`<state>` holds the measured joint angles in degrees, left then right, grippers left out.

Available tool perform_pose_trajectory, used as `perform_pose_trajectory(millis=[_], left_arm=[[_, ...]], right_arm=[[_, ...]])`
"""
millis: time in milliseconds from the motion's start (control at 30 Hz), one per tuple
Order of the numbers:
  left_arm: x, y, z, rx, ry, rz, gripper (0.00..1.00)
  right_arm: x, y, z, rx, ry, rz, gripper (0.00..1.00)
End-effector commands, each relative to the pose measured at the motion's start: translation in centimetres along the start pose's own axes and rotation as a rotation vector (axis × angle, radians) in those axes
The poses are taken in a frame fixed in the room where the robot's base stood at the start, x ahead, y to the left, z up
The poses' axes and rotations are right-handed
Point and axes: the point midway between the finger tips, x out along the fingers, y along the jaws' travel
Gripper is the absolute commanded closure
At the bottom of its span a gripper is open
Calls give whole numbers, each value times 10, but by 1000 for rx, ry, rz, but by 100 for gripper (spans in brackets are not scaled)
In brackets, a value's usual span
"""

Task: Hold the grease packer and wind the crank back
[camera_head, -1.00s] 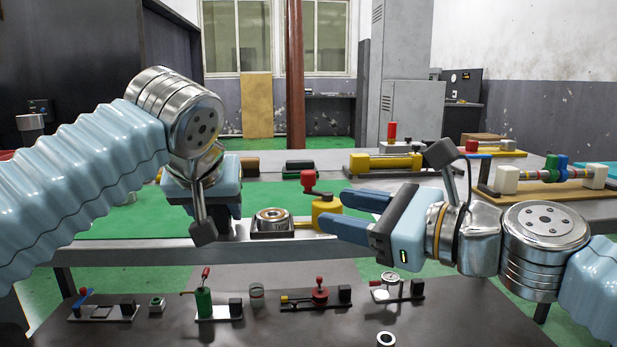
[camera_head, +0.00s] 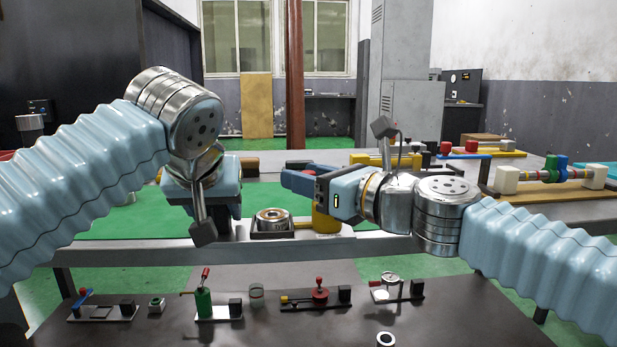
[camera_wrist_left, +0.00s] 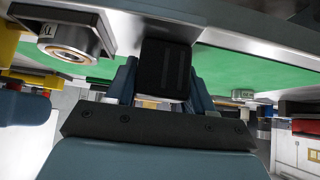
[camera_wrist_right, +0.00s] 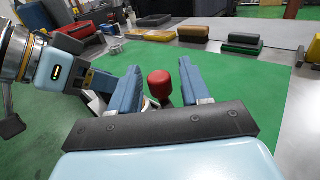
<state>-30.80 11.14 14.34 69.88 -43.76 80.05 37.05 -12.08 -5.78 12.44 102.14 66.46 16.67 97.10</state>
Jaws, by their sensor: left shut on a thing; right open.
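The grease packer is a grey bench fixture with a round metal bearing cup (camera_head: 272,217) and a yellow body (camera_head: 326,220) to its right. My left gripper (camera_wrist_left: 165,78) is shut on a black block (camera_wrist_left: 166,62) beside the cup; its fingers press both sides. The cup also shows in the left wrist view (camera_wrist_left: 68,52). The crank's red knob (camera_wrist_right: 160,84) stands between the two blue fingers of my right gripper (camera_wrist_right: 158,78), with a gap on either side.
Small fixtures stand on a dark front table, including a green one (camera_head: 203,302) and a red one (camera_head: 319,292). A wooden board with coloured rings (camera_head: 553,174) lies at the right. A green mat (camera_head: 115,222) covers much of the bench.

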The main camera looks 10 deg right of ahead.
Motion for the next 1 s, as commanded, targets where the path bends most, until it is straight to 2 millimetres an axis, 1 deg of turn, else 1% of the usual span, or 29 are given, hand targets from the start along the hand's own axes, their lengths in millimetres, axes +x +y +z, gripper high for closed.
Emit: perform_pose_trajectory(millis=[233,267,500,567,800,1000], left_arm=[[-1,0,0,-1,2,1,97],[-1,0,0,-1,2,1,97],[-1,0,0,-1,2,1,97],[-1,0,0,-1,2,1,97],[-1,0,0,-1,2,1,97],[-1,0,0,-1,2,1,97]], right_arm=[[2,0,0,0,0,0,53],[1,0,0,0,0,0,55],[1,0,0,0,0,0,92],[1,0,0,0,0,0,100],[1,0,0,0,1,17,100],[1,2,0,1,1,98,100]])
